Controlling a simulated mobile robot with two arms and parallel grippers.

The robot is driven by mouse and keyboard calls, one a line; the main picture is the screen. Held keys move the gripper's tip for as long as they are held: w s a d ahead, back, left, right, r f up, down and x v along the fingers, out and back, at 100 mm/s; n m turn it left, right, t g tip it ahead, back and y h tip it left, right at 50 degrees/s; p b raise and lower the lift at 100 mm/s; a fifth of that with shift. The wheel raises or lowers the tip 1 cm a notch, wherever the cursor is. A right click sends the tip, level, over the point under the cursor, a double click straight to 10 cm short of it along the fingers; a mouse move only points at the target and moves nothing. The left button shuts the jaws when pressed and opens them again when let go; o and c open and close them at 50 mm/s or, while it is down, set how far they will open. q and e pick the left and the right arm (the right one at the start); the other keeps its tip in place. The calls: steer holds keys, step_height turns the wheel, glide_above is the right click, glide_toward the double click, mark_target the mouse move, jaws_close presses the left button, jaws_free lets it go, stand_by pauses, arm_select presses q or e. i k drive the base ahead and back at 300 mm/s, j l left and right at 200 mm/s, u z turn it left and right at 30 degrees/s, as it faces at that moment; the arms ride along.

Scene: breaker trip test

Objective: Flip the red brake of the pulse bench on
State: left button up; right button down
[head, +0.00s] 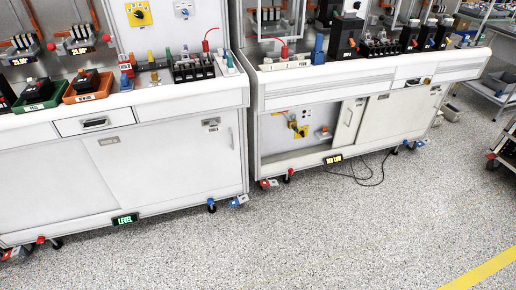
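Two white benches on casters stand side by side, the left bench (170,165) and the right bench (345,95). I cannot read for sure which one is the pulse bench. The right bench has a red brake part (267,183) by its front left caster (288,177). The left bench has red parts (40,239) at its lower left and a blue one (211,202) at its front right caster. Whether each brake is on or off is too small to tell. Neither of my grippers is in view.
A green "LEVEL" display (125,219) sits under the left bench, an amber display (333,159) under the right one. A black cable (370,180) lies on the floor by the right bench. The speckled floor (300,240) in front is clear. A cart (503,150) stands at the right edge.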

mark_target(267, 183)
steer(key=i+l+u, duration=0.15)
steer(key=i+u, duration=0.2)
steer(key=i, duration=0.2)
steer(key=i+l+u, duration=0.75)
steer(key=i, duration=0.2)
